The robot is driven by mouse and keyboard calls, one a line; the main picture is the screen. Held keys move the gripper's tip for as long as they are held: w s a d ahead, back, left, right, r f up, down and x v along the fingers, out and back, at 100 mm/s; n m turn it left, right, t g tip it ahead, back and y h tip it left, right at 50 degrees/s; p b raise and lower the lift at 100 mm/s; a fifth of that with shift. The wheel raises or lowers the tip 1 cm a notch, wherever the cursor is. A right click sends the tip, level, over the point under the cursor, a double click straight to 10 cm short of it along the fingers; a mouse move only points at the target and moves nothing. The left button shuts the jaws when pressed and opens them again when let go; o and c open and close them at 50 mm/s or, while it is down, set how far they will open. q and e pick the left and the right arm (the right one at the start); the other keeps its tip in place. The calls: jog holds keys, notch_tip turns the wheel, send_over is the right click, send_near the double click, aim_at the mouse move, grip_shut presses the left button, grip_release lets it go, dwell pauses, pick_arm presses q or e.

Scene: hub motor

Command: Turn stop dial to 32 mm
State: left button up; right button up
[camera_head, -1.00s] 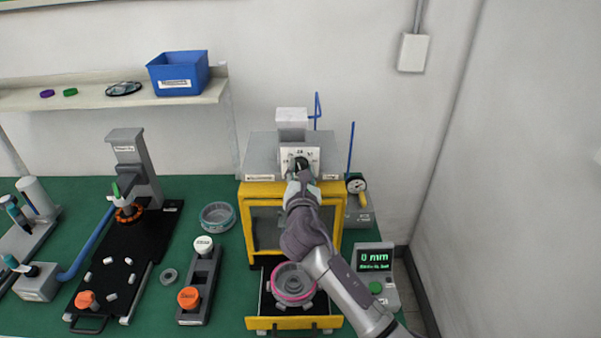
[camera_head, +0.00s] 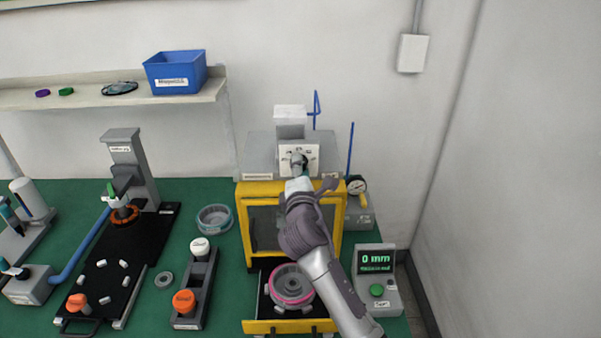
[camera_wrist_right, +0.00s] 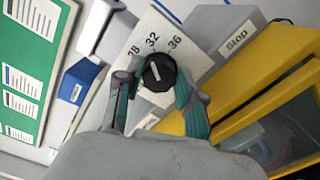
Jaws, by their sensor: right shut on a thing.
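The stop dial is a black round knob (camera_wrist_right: 158,73) with a white pointer line, on a white plate (camera_wrist_right: 147,28) marked 28, 32 and 36. The pointer line lies roughly toward the 32 mark. In the head view the dial plate (camera_head: 313,158) is on the front of the grey press top. My right gripper (camera_wrist_right: 157,88) has its green-padded fingers on either side of the knob and is shut on it. It also shows in the head view (camera_head: 299,170), partly covering the dial. My left gripper is not in view.
Below the dial is a yellow-framed press guard (camera_head: 240,215) with a drawer (camera_head: 262,327) pulled out, holding a pink-ringed part (camera_head: 292,285). A display (camera_head: 376,261) at right reads 0 mm. A gauge (camera_head: 356,184) stands beside the press. Fixtures fill the bench at left.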

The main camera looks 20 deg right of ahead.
jog(key=shift+m, duration=0.6)
jog(key=o, duration=1.1)
jog(key=shift+o, duration=0.2)
jog(key=shift+s, duration=0.1)
jog(key=v, duration=1.2)
